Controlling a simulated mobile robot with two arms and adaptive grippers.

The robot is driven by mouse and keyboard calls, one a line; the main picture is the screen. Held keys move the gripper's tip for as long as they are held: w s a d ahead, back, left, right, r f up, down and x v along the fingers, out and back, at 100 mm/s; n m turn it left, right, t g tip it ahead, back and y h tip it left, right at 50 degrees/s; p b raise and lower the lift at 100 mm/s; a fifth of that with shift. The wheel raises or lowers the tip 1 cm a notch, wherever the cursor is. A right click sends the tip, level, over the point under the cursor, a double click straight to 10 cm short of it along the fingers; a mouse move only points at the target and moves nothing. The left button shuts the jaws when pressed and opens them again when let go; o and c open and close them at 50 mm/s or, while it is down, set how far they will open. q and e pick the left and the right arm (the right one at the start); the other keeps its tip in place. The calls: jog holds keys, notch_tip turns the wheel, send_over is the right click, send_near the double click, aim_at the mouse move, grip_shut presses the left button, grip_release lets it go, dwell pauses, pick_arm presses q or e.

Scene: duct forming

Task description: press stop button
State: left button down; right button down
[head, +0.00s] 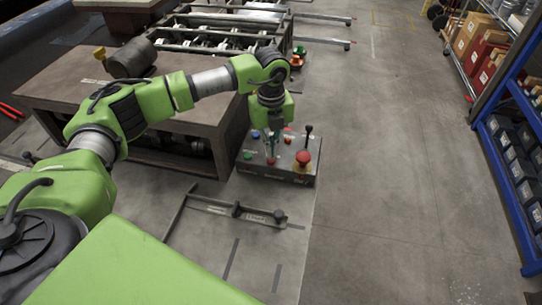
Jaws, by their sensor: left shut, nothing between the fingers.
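A grey control box (296,179) stands low beside the workbench, near the middle of the head view. On its top are a large red mushroom button (303,158), a smaller red button (270,161), a green button (248,155), a blue button (255,135) and a black lever (309,131). Which red button is the stop button I cannot read. My left gripper (271,154) points down over the box, shut and empty, with its tips close to the smaller red button. Whether they touch it I cannot tell. My right gripper is not in view.
A brown workbench (190,90) stands left of the box, under my left arm. A low dark metal bar frame (238,211) is on the floor in front. Blue shelving (508,170) with bins lines the right edge. The floor between is clear.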

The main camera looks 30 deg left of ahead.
pick_arm(q)
jog(key=shift+r+p, duration=1.2)
jog(key=shift+r, duration=1.2)
